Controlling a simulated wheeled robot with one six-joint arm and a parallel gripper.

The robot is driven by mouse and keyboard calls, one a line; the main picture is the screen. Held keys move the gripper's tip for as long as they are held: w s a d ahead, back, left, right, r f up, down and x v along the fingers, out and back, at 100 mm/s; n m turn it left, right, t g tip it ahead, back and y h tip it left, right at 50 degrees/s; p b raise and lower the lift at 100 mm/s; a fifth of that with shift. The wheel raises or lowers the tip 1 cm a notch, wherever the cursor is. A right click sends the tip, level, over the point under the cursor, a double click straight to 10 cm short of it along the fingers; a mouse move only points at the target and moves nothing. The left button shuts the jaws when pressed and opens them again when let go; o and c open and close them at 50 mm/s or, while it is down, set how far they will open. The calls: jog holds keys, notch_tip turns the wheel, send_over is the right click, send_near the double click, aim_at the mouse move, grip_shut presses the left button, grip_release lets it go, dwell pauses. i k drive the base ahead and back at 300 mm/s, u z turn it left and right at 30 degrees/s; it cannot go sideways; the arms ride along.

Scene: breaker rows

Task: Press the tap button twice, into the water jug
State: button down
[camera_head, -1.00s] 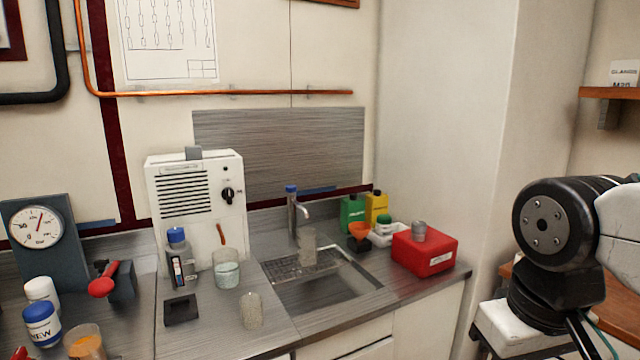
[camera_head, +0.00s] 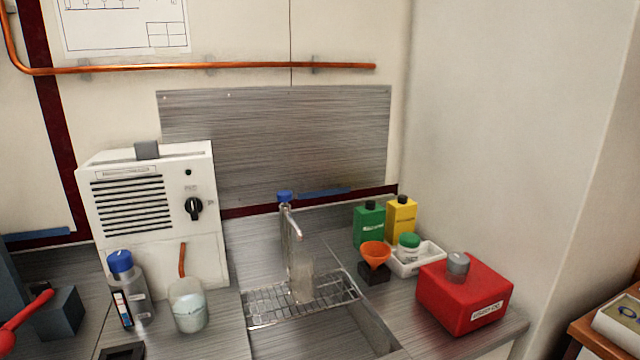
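The tap (camera_head: 292,222) is a slim metal post with a blue button (camera_head: 285,197) on top and a spout reaching to the right. A clear, upright vessel, apparently the water jug (camera_head: 301,280), stands on the wire rack below the spout. I cannot make out any water in it. My gripper is not in view.
The wire rack (camera_head: 262,306) lies over the back of the sink. A beaker of pale liquid (camera_head: 188,308) and a blue-capped bottle (camera_head: 126,285) stand left, before a white box unit (camera_head: 152,215). An orange funnel (camera_head: 375,254) and red box (camera_head: 465,291) are right.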

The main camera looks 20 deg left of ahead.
aim_at(284, 197)
jog(key=u, duration=0.5)
jog(key=i, duration=0.85)
jog(key=u, duration=0.85)
